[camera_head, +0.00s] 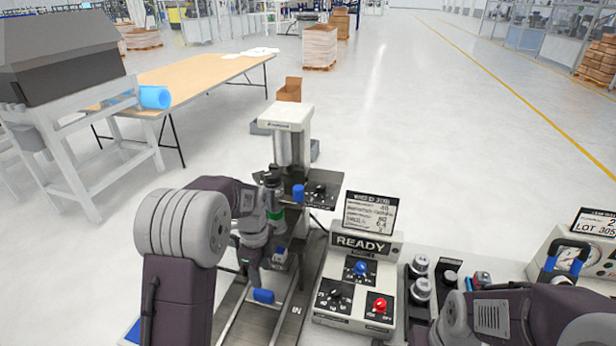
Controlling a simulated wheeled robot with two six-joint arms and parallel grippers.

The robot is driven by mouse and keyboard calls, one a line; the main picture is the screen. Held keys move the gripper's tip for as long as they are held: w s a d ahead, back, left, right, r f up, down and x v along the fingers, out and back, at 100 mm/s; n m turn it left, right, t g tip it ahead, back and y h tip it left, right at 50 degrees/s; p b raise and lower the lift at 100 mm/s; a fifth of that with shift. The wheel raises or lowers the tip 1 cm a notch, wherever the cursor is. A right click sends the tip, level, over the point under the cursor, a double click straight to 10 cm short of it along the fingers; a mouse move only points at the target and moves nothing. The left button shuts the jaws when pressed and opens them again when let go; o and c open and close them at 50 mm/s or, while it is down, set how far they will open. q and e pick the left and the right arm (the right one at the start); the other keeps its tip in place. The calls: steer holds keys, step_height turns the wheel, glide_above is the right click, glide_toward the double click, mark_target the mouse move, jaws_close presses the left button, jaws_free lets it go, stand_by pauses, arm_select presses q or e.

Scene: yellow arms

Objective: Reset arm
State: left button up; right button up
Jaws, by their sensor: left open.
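My left gripper (272,275) hangs from my left arm at the lower middle, over a rail fixture (232,336). Its blue-tipped fingers are apart and I see nothing held between them. My left forearm bends in front of a bench press machine (287,118) and hides part of it.
A control box (358,285) reading READY, with a display panel (371,213), stands right of the left gripper. Several metal cylinders (421,288) stand beside it. A gauge unit (596,258) is at the right edge. A wooden table (195,82) is back left.

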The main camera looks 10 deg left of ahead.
arm_select(q)
steer(key=s+d+f+n+t, duration=0.1)
steer(key=s+d+n, duration=0.3)
steer(key=s+n, duration=1.1)
steer(key=n, duration=0.4)
steer(key=shift+s+d, duration=0.2)
steer(key=shift+s, duration=0.05)
